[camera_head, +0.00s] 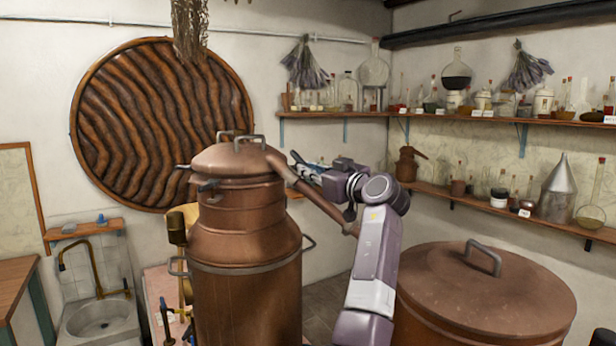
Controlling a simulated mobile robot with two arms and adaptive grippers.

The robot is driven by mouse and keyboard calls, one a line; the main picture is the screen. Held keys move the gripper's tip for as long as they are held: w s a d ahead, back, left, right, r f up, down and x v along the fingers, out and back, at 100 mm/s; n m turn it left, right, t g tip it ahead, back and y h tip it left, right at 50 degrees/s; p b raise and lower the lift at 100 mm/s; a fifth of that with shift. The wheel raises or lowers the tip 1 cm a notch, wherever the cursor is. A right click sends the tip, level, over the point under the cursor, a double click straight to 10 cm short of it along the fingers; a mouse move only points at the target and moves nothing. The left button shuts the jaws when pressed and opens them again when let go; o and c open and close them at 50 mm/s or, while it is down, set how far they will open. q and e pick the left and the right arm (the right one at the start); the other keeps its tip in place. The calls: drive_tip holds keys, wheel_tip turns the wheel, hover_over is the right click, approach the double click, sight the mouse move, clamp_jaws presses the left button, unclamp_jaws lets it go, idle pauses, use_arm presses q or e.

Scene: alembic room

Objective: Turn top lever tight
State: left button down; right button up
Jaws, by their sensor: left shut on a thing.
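A copper still (245,240) stands upright left of the middle, with a domed lid (228,158) on top. A small dark lever (208,187) shows at the front of the lid rim, and another (183,167) sticks out at its left. A copper pipe (318,200) slopes down to the right from the lid. My left gripper (299,166) is at the right of the lid, beside the pipe's upper part. It is shut on the top lever, which is small and mostly hidden by the fingers. My right gripper is not in view.
A large copper vat (485,292) with a handled lid stands at the front right, close to my left arm. Shelves (470,192) with bottles and flasks line the back walls. A sink (98,315) is at the lower left.

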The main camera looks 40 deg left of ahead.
use_arm(q)
drive_tip(key=shift+w+n+g+y, duration=0.3)
drive_tip(key=shift+n+g, duration=0.2)
drive_tip(key=shift+g, duration=0.1)
drive_tip(key=shift+w+d+r+n+g, duration=0.1)
drive_tip(key=shift+n+g, duration=0.3)
drive_tip(key=shift+n, duration=0.1)
drive_tip(key=shift+w+n+g+y+p, duration=0.15)
drive_tip(key=shift+n+g+y+p, duration=0.15)
drive_tip(key=shift+n+g+p, duration=0.4)
drive_tip(key=shift+n+g, duration=0.3)
drive_tip(key=c, duration=1.9)
unclamp_jaws()
drive_tip(key=shift+c, duration=0.2)
